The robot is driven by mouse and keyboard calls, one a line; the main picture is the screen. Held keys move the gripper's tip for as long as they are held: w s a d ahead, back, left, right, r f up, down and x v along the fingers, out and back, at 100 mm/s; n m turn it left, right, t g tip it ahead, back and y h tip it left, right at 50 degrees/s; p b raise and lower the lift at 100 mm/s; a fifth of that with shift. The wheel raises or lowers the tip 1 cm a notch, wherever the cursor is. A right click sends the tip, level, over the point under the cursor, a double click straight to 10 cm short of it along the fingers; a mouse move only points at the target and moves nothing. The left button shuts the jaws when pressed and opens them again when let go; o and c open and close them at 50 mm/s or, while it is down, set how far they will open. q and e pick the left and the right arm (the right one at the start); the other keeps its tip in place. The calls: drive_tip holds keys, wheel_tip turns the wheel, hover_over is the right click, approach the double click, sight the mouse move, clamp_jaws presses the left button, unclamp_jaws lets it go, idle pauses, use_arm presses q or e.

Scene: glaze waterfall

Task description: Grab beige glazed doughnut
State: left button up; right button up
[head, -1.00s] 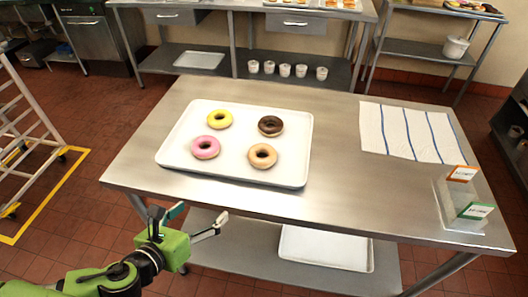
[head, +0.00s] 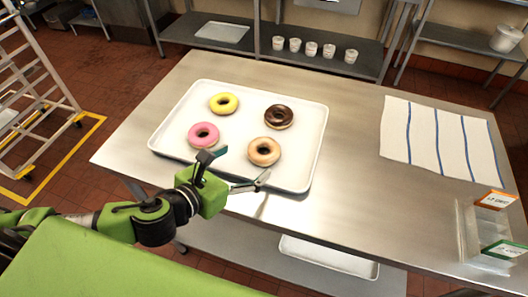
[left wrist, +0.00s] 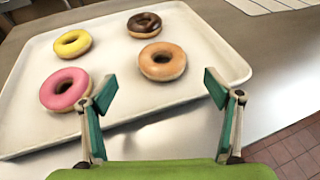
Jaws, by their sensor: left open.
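The beige glazed doughnut (head: 264,151) lies flat at the near right of the white tray (head: 309,165). It also shows in the left wrist view (left wrist: 162,62), beyond and between the open fingers. A pink doughnut (head: 203,135) lies to its left, a chocolate one (head: 279,116) behind it and a yellow one (head: 223,104) at the back left. My left gripper (head: 242,172) is open and empty over the tray's near edge, short of the beige doughnut. It also shows in the left wrist view (left wrist: 161,97). My right gripper is not in view.
The tray stands on a steel table (head: 350,190). A striped cloth (head: 424,137) and a clear holder with small signs (head: 485,235) lie to the right. Table room between tray and cloth is clear. Several white cups (head: 312,49) stand on a shelf behind.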

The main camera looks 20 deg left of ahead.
sight(258, 154)
use_arm(q)
drive_tip(key=x, duration=0.3)
drive_tip(key=shift+w+d+p, duration=0.1)
drive_tip(key=shift+w+p, duration=0.05)
drive_tip(key=shift+p, duration=0.2)
drive_tip(key=p+x, duration=0.1)
drive_tip(key=x, duration=0.2)
drive_tip(key=shift+w+d+f, duration=0.2)
drive_tip(key=shift+f, duration=0.05)
drive_tip(key=shift+w+d+f, duration=0.15)
drive_tip(key=shift+w+f, duration=0.05)
drive_tip(key=shift+w, duration=0.1)
drive_tip(key=shift+w+f, duration=0.1)
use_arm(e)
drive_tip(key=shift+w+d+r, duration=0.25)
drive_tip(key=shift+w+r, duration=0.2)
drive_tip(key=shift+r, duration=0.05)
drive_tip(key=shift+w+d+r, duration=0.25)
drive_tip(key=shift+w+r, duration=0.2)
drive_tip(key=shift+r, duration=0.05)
use_arm(q)
drive_tip(key=c, duration=1.2)
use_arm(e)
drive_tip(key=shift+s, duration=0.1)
